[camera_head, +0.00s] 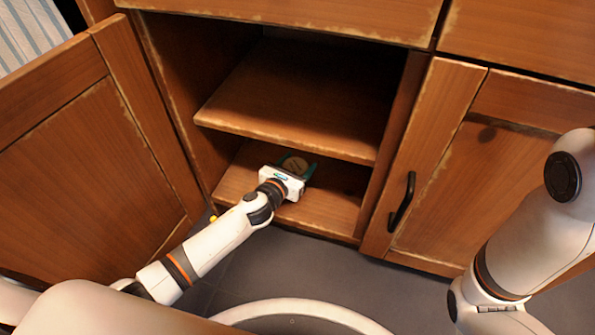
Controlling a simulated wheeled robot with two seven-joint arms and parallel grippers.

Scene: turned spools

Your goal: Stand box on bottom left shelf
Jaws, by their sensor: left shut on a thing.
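A small box (295,163), green with a round beige patch, is inside the open cabinet at the bottom shelf (325,205). My left gripper (292,174) reaches into the lower compartment and is shut on the box. The gripper hides the near part of the box, so I cannot tell whether the box touches the shelf. My right arm shows at the right, but its gripper is not in view.
A middle shelf (290,115) hangs above the lower compartment. The left cabinet door (85,150) stands open. The right door (470,180) with a black handle (403,203) is closed. Bottom shelf space right of the gripper is clear.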

